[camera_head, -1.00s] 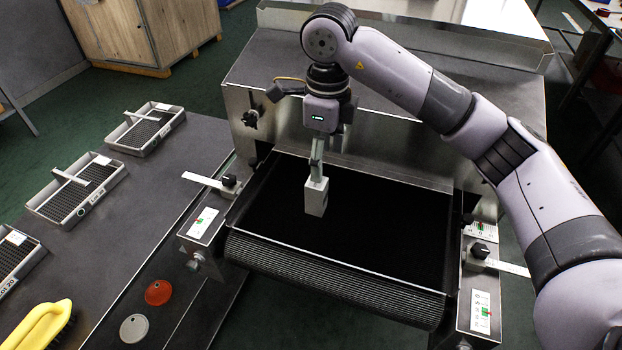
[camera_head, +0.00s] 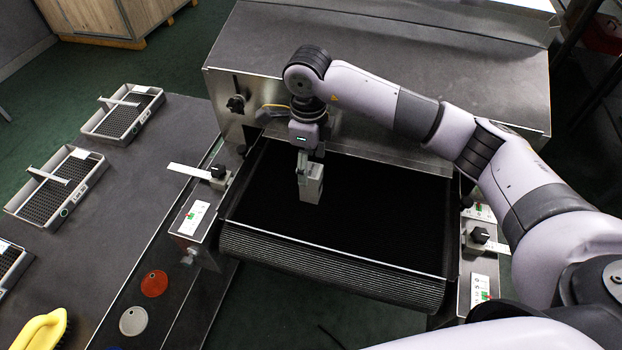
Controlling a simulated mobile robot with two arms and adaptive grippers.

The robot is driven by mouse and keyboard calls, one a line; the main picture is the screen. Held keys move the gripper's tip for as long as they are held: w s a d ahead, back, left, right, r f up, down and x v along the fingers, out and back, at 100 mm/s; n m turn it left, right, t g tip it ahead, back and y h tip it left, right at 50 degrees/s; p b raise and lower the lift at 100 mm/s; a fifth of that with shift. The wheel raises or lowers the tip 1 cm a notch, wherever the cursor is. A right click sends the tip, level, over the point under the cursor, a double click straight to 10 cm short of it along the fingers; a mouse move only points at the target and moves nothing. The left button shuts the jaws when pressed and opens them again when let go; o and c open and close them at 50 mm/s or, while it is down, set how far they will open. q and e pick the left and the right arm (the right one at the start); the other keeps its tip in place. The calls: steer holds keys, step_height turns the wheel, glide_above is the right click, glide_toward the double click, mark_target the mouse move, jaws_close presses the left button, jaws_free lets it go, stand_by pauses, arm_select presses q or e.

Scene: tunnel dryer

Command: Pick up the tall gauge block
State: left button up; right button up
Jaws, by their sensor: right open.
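The tall gauge block (camera_head: 312,187) is a light grey upright block standing on the black conveyor belt (camera_head: 375,215) at the mouth of the dryer. My right gripper (camera_head: 303,168) points down at the block's upper left part, with its fingers overlapping the block's top in the view. It is open. Whether the fingers touch the block, and where the far finger is, I cannot tell. My left gripper is not in view.
The dryer housing (camera_head: 400,65) rises behind the belt. Guide brackets with black knobs stand at the belt's left (camera_head: 218,172) and right (camera_head: 479,236). Mesh trays (camera_head: 122,116), a yellow-handled brush (camera_head: 40,330) and two discs (camera_head: 154,284) lie on the left table.

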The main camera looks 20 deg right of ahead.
mark_target(311, 180)
steer(key=shift+s+f, duration=0.15)
steer(key=shift+f, duration=0.3)
steer(key=f, duration=0.1)
steer(key=f+p, duration=0.1)
steer(key=f, duration=0.2)
steer(key=shift+s+d+f+p, duration=0.2)
steer(key=shift+s+p, duration=0.1)
steer(key=shift+p, duration=0.05)
steer(key=shift+f, duration=0.3)
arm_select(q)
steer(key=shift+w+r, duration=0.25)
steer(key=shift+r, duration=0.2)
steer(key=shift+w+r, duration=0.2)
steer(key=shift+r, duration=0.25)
arm_select(e)
steer(key=shift+c, duration=0.3)
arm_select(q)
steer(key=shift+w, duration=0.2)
arm_select(e)
jaws_close()
steer(key=shift+w+r, duration=0.1)
